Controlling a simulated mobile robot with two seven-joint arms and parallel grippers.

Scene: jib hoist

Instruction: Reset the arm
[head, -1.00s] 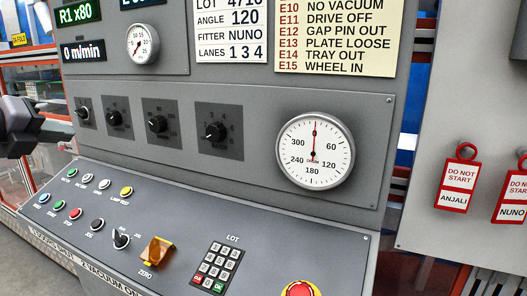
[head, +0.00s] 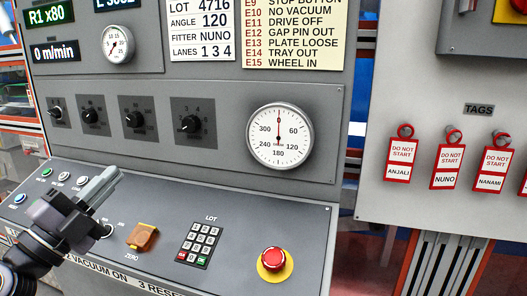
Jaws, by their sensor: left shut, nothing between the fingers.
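My left gripper (head: 103,186) is at the lower left in the head view, shut and empty, in front of the sloped control desk (head: 310,222). It covers part of the desk's buttons and switches. My right gripper is out of view. The large round dial (head: 280,137) on the upright panel has its needle straight up. The amber zero cover (head: 143,236) lies to the right of my left gripper, apart from it in the picture. No jib or hoist arm can be made out.
A keypad (head: 200,244) and a red stop button (head: 273,260) on a yellow base sit on the desk. Several knobs (head: 191,124) line the upright panel. Red "do not start" tags (head: 398,160) hang on a grey board at the right.

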